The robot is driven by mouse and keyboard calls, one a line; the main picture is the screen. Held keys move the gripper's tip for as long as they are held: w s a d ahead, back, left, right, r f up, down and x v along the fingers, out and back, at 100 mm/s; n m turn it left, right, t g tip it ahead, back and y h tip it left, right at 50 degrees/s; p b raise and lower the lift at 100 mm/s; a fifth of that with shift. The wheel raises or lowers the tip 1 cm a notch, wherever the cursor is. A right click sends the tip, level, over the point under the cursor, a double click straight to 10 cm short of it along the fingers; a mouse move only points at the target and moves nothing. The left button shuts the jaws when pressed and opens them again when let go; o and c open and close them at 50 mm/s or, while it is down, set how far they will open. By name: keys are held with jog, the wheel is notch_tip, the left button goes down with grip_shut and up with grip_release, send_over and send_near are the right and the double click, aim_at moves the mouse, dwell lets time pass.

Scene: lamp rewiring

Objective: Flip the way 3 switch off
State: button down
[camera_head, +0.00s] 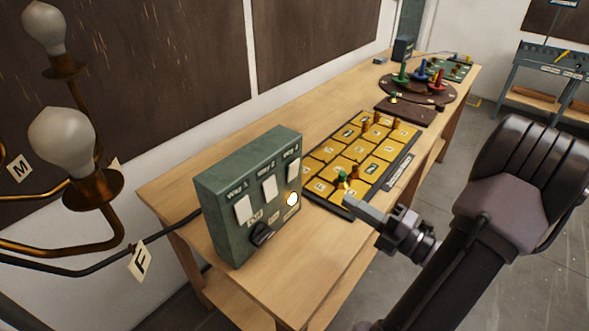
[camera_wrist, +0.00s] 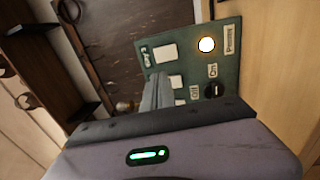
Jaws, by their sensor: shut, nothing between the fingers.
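A green switch box (camera_head: 228,220) stands on the near end of the wooden bench. Its front carries white switches under labels Way 1 (camera_head: 243,209), Way 2 (camera_head: 270,188) and Way 3 (camera_head: 293,168). A lit round lamp (camera_head: 292,199) sits below the way 3 switch, and a black knob (camera_head: 261,233) sits lower left. In the wrist view the way 3 switch (camera_wrist: 165,52) is beside the lamp (camera_wrist: 206,45). My gripper (camera_head: 350,206) is shut and empty, apart from the box to its right. Its fingers (camera_wrist: 157,92) hide part of the box in the wrist view. I cannot tell the switches' positions.
A yellow game board (camera_head: 360,150) with several pieces lies behind my gripper. A round dark tray (camera_head: 415,90) with coloured pegs is farther back. Wall-mounted bulbs (camera_head: 62,145) on brass arms are at the left, with a cable near the box. The space before the box's front is clear.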

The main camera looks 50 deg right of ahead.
aim_at(293, 168)
jog(key=shift+a, duration=0.1)
jog(key=w+b, duration=0.1)
jog(key=w, duration=0.3)
jog(key=w+r+b, duration=0.1)
jog(key=w, duration=0.3)
jog(key=w+a+b, duration=0.1)
jog(key=w+b, duration=0.1)
jog(key=w, duration=0.3)
jog(key=shift+w+a+r, duration=0.1)
jog(key=shift+r, duration=0.1)
jog(key=shift+w+r, duration=0.15)
jog(key=shift+w, duration=0.2)
